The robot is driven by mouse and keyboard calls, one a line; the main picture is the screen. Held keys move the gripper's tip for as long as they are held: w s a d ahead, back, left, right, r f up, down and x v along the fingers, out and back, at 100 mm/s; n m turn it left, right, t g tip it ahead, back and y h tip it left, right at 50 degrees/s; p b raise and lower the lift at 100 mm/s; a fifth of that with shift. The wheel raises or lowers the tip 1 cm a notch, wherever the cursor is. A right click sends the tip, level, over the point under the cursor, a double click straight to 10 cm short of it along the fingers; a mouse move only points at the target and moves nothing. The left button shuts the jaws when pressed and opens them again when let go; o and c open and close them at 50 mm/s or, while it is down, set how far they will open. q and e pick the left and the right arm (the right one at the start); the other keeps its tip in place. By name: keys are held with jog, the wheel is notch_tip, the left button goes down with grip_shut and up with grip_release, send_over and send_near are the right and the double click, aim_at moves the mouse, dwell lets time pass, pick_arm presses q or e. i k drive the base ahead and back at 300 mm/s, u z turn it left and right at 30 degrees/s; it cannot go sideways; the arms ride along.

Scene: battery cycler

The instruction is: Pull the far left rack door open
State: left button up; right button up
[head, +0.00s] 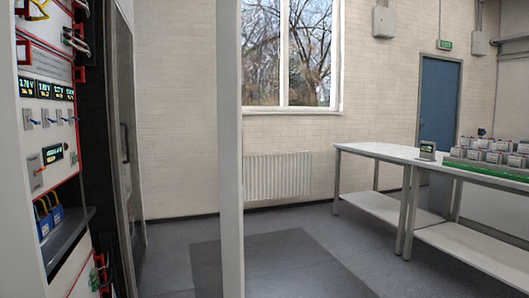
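A rack (45,125) with a pale front stands at the left edge, seen at a steep angle, with small lit displays, toggle switches, red handles and blue modules on it. Beyond it is a tall rack door (124,80) with a dark frame and a grey, glass-like panel, also seen nearly edge-on. A dark vertical handle (126,142) is on this door. The door looks shut, though the angle makes this hard to tell. Neither of my grippers is in view.
A pale vertical post (230,150) crosses the full height left of centre. A white workbench (385,151) at right carries a small display and battery modules on a green base. The grey floor (185,255) between is clear. A radiator and blue door are behind.

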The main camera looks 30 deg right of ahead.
aim_at(228, 12)
jog(key=z, duration=1.5)
jog(key=i, duration=1.15)
jog(key=u, duration=0.8)
jog(key=i, duration=0.8)
jog(key=u, duration=0.85)
